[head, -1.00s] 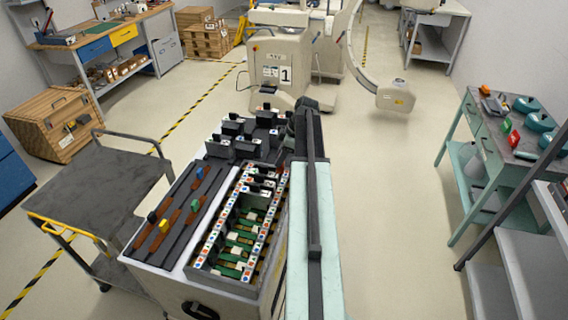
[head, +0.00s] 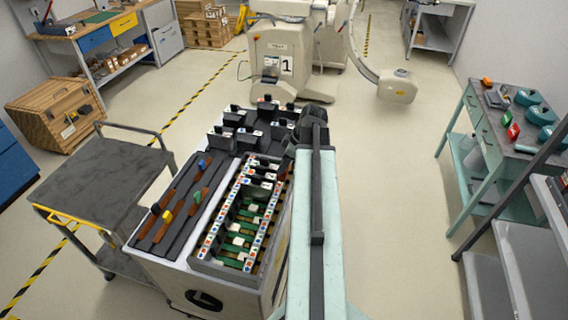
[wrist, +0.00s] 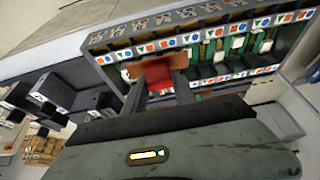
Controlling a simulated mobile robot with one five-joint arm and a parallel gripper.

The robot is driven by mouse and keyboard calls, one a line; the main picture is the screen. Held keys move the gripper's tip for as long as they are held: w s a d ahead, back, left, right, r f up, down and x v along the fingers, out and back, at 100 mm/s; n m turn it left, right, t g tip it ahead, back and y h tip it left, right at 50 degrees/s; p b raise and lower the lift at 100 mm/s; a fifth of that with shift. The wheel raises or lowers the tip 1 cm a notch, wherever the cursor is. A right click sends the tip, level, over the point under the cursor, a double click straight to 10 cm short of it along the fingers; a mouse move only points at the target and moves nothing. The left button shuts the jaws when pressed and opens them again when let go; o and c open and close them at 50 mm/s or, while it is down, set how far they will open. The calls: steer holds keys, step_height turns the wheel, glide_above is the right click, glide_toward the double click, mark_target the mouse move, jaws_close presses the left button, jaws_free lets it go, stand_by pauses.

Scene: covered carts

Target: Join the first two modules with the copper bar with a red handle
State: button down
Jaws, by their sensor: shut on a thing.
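The copper bar with a red handle (wrist: 150,69) is in my gripper (wrist: 158,90) in the wrist view. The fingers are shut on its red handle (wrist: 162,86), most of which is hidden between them. The bar is beside the near row of labelled blocks; I cannot tell whether it touches anything. The modules (head: 240,240), green and white, sit in a long bay edged by two rows of labelled blocks (head: 222,208). They also show in the wrist view (wrist: 237,45). In the head view my arm hides the gripper and bar.
Other copper bars with blue (head: 204,163), green (head: 197,195), yellow (head: 168,216) and black handles lie in a dark tray left of the bay. Black blocks (head: 235,120) stand at the bay's far end. A grey trolley (head: 95,185) is at left, a green bench (head: 505,125) at right.

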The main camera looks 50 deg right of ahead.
steer(key=shift+f+b, duration=4.2)
steer(key=shift+f, duration=0.3)
steer(key=shift+f, duration=0.1)
steer(key=c, duration=0.9)
jaws_free()
steer(key=p+v, duration=0.7)
steer(key=v, duration=0.1)
steer(key=shift+f, duration=0.1)
steer(key=shift+a, duration=0.1)
